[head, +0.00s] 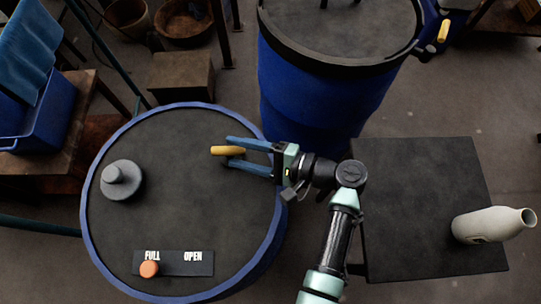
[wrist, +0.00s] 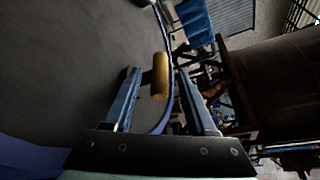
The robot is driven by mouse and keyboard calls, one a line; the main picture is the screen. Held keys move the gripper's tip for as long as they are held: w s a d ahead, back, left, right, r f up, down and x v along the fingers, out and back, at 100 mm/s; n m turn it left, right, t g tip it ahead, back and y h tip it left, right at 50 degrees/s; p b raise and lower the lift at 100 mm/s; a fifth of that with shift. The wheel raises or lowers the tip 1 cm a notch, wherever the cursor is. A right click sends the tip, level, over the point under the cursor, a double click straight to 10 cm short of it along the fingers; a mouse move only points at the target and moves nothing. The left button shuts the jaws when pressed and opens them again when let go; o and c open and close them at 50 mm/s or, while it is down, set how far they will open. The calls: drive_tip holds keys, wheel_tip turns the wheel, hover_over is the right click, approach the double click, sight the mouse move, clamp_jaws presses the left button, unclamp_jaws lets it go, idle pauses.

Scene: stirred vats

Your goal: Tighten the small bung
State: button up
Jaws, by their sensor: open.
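The dark lid of a blue-rimmed vat (head: 180,225) bears two fittings. One is a yellow bar handle (head: 222,150), seemingly the small bung's; its base is hardly visible. It also shows in the wrist view (wrist: 160,77). The other is a larger grey round plug with a knob (head: 122,180), at the lid's left. My gripper (head: 229,152) is open, with one blue finger on each side of the yellow handle. In the wrist view the handle stands between the fingertips, with gaps at both sides. I cannot tell whether the fingers are level with it.
A plate marked FULL and OPEN (head: 200,262) with an orange knob (head: 149,269) lies on the lid's front. A second blue vat (head: 310,95) stands behind. A dark table (head: 415,190) at right bears a pale bottle (head: 485,224). A blue bin (head: 45,130) stands at left.

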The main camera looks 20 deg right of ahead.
drive_tip(key=v, duration=0.7)
drive_tip(key=shift+s+d, duration=0.1)
drive_tip(key=w+r+n+h+p, duration=0.2)
drive_tip(key=w+r+n+h, duration=0.3)
drive_tip(key=w+r, duration=0.6)
drive_tip(key=w+r+n+t+h+p, duration=0.1)
drive_tip(key=w+r+n+t+h, duration=0.2)
drive_tip(key=r, duration=0.5)
drive_tip(key=w+r+t+h+p, duration=0.1)
drive_tip(key=w+r+t, duration=0.1)
drive_tip(key=w+r, duration=0.5)
drive_tip(key=s+a+r+n+t+h+p, duration=0.1)
drive_tip(key=s+a+r+n+t, duration=0.15)
drive_tip(key=r, duration=0.75)
drive_tip(key=s+a+r+n+t+h, duration=0.1)
drive_tip(key=r+t, duration=0.2)
drive_tip(key=r, duration=0.7)
drive_tip(key=s+a+r+n+t, duration=0.1)
drive_tip(key=s+a+r+t, duration=0.1)
drive_tip(key=s+r, duration=0.4)
drive_tip(key=s+a+r+n+t+h+p, duration=0.1)
drive_tip(key=s+a+r+t, duration=0.2)
drive_tip(key=r, duration=1.1)
drive_tip(key=s+t, duration=0.2)
drive_tip(key=s, duration=0.2)
drive_tip(key=shift+p, duration=0.3)
drive_tip(key=shift+n, duration=0.25)
